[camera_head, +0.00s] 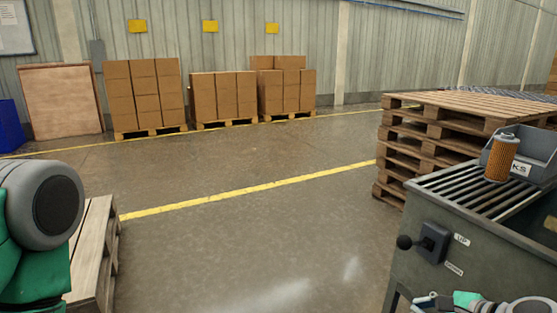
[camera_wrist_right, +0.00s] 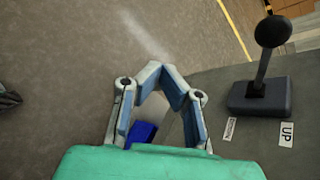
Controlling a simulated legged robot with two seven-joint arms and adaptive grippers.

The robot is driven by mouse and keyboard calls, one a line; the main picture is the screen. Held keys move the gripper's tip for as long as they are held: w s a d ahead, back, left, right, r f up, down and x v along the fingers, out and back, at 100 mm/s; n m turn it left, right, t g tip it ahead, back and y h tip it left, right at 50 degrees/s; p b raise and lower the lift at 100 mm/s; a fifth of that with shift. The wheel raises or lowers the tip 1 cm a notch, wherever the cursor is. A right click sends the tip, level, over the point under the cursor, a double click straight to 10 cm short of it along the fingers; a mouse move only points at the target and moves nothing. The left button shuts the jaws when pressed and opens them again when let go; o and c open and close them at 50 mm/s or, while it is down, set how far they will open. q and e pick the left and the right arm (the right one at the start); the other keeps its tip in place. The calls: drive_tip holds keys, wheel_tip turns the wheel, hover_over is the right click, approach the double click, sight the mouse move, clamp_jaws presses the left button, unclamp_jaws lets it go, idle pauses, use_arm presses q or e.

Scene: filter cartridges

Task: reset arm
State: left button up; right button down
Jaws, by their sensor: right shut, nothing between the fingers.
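My right gripper (camera_head: 428,300) shows at the bottom right edge of the head view, low in front of the grey machine. In the right wrist view its two blue-padded fingers (camera_wrist_right: 162,68) meet at the tips, shut and empty, apart from the lever (camera_wrist_right: 264,60). My left arm shows at the left edge of the head view, but its gripper is out of view. An orange filter cartridge (camera_head: 498,160) stands upright on the slatted top of the grey machine (camera_head: 400,225), beside a grey bin (camera_head: 537,147).
The machine's side carries a black-knobbed lever (camera_head: 420,243) with UP and lower labels. Stacked wooden pallets (camera_head: 400,150) stand behind it. Another pallet stack (camera_head: 95,250) is at the left. Boxes on pallets (camera_head: 145,95) line the wall. The middle floor is clear.

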drive_tip(key=s+a+f+n+g+p, duration=0.2)
drive_tip(key=s+a+f+n+g, duration=0.15)
drive_tip(key=s+a+n, duration=0.2)
drive_tip(key=s+f+n+g+h+p, duration=0.2)
drive_tip(key=s+f+n, duration=0.1)
drive_tip(key=s+n, duration=0.6)
drive_tip(key=s+d+f+n+g+h+p, duration=0.1)
drive_tip(key=s+f+n+g+h+p, duration=0.1)
drive_tip(key=s+n, duration=0.8)
drive_tip(key=shift+s+d+f+g+p, duration=0.15)
drive_tip(key=shift+s+f+g+p, duration=0.15)
drive_tip(key=shift+s+f+g, duration=0.45)
drive_tip(key=shift+w+r, duration=0.1)
drive_tip(key=shift+w, duration=0.05)
